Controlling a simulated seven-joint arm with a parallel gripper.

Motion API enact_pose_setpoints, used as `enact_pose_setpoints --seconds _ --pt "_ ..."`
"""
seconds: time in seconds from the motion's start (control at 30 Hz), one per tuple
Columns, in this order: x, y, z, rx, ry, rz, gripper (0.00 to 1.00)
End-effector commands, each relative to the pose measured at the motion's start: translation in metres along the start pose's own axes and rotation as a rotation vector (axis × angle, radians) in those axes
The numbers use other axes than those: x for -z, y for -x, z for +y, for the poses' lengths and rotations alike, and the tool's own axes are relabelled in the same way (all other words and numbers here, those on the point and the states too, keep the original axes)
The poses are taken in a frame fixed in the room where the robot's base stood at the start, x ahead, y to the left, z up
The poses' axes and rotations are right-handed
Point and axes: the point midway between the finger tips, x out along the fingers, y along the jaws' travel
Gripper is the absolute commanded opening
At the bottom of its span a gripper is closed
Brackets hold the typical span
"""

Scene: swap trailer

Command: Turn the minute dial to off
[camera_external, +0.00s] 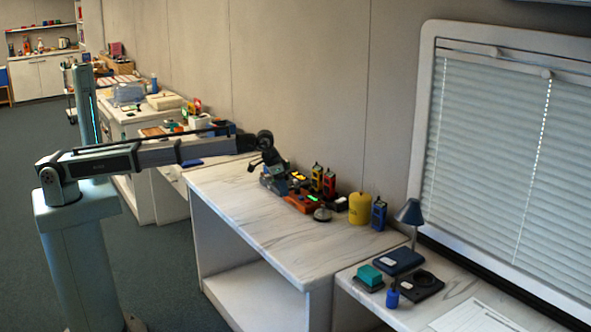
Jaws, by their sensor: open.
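My gripper (271,170) is at the end of the arm, which reaches right across the picture. It is small and dark, open, above the left end of a group of devices on the marble-topped counter (245,205). Whether it touches any of them I cannot tell. I cannot make out the minute dial for sure; it may be small or hidden among the devices. A yellow cylinder (359,208) stands farther right.
Red-black and yellow-black handheld devices (329,184) stand by the wall. A silver dome (322,214) and a blue device (378,214) stand nearby. A lower desk at right holds a blue lamp (410,212). The counter's front half is clear.

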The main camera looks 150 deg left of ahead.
Motion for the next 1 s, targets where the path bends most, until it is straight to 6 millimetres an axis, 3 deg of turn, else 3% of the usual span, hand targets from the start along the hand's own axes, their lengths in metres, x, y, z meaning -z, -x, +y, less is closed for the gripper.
enact_pose_setpoints --seconds 0.03,0.1,0.3,0.57,1.0 --pt "0.017 0.010 -0.027 0.020 0.013 0.022 0.53" --pt "0.034 0.023 -0.058 0.046 0.022 0.046 0.53" --pt "0.061 0.048 -0.118 0.098 0.038 0.089 0.53" --pt "0.068 0.045 -0.134 0.113 0.040 0.100 0.53" --pt "0.075 -0.027 -0.142 0.112 0.041 0.097 0.53"
